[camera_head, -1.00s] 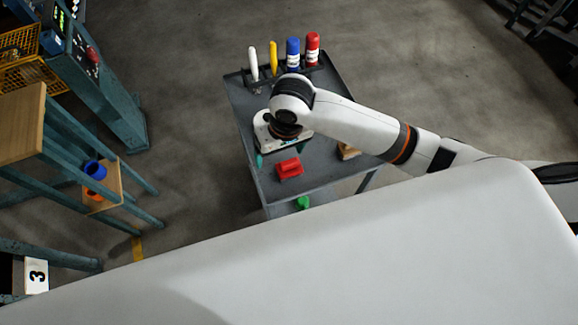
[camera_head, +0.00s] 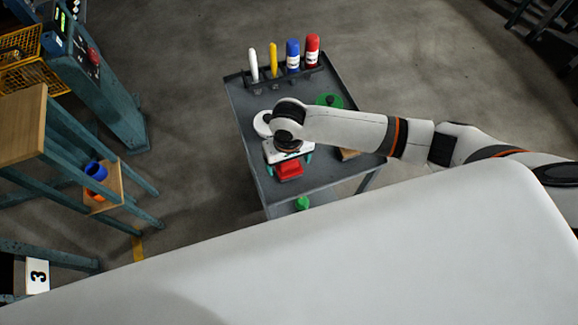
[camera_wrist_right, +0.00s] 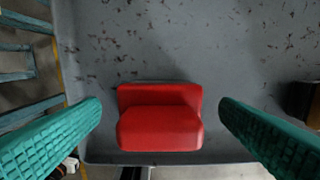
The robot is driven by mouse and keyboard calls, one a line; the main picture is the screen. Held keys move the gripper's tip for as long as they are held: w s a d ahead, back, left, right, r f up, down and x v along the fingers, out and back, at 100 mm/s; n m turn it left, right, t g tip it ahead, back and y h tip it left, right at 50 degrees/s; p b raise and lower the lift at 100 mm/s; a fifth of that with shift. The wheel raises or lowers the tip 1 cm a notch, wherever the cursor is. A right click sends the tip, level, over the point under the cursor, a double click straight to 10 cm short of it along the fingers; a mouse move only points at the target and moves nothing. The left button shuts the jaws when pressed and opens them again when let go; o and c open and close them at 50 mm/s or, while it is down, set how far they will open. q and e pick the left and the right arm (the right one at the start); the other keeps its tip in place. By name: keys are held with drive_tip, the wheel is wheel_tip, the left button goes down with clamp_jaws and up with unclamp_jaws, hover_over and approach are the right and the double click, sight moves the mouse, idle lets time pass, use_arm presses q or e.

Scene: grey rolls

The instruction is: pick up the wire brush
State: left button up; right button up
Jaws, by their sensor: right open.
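A red stepped block (camera_head: 289,171) lies on the grey cart top (camera_head: 240,103); it also shows in the right wrist view (camera_wrist_right: 160,120). A tan block (camera_head: 348,155) lies to its right, partly hidden by my arm. I cannot tell from the shapes which is the wire brush; no bristles show. My right gripper (camera_head: 288,159) is open above the red block. In the right wrist view its teal fingers (camera_wrist_right: 160,108) stand apart on either side of the red block, not touching it. My left gripper is not in view.
A rack at the cart's back holds a white marker (camera_head: 253,65), a yellow marker (camera_head: 273,60), a blue can (camera_head: 292,55) and a red can (camera_head: 312,50). A green disc (camera_head: 330,100) lies behind my arm. A green thing (camera_head: 302,203) sits on a lower level.

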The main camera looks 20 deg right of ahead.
drive_tip(key=shift+f, duration=1.2)
drive_tip(key=c, duration=1.2)
wheel_tip(320, 180, up, 10)
drive_tip(key=shift+r, duration=0.1)
